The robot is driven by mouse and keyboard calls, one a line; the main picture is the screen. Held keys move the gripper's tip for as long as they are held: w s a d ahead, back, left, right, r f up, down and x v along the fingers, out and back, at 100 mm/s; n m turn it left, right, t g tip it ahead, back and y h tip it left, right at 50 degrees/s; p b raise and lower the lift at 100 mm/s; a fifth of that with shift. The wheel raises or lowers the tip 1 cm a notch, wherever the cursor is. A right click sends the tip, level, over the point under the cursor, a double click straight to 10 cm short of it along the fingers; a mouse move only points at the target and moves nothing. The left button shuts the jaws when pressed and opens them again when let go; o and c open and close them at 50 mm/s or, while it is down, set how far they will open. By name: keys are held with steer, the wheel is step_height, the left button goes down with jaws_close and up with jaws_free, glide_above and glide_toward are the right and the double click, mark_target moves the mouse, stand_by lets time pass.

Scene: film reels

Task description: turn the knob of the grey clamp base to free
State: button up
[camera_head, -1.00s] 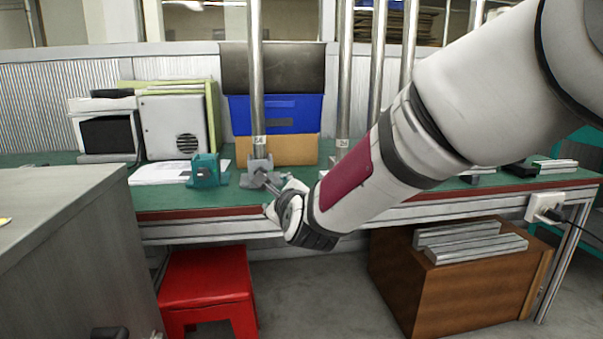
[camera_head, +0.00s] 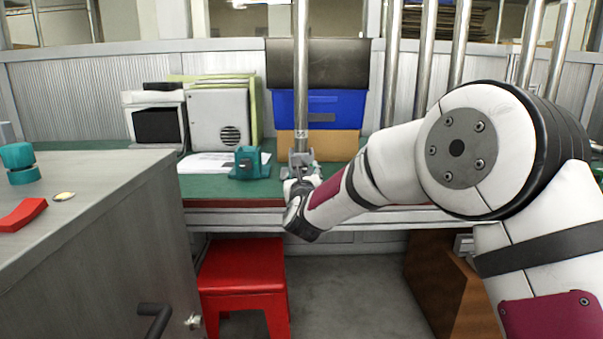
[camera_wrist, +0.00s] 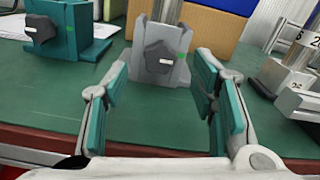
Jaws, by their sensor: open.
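The grey clamp base (camera_wrist: 148,76) stands at the bench's front part and holds an upright metal pole (camera_head: 301,75). Its dark grey faceted knob (camera_wrist: 158,57) faces my gripper in the wrist view. A short white mark on the knob lies nearly level, towards the right, and a small green mark sits on the base just right of it. In the head view the base (camera_head: 302,160) shows behind my gripper. My gripper (camera_wrist: 161,78) is open and empty, its teal-padded fingers to either side of the knob and nearer the camera, seemingly not touching it.
A teal clamp base (camera_wrist: 70,38) with its own dark knob stands to the left. A cardboard box (camera_head: 340,144) and blue bin (camera_head: 335,108) are behind. A red stool (camera_head: 243,270) is below.

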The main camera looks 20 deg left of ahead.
steer(key=shift+b+x, duration=0.3)
steer(key=shift+x, duration=2.15)
steer(key=c, duration=1.1)
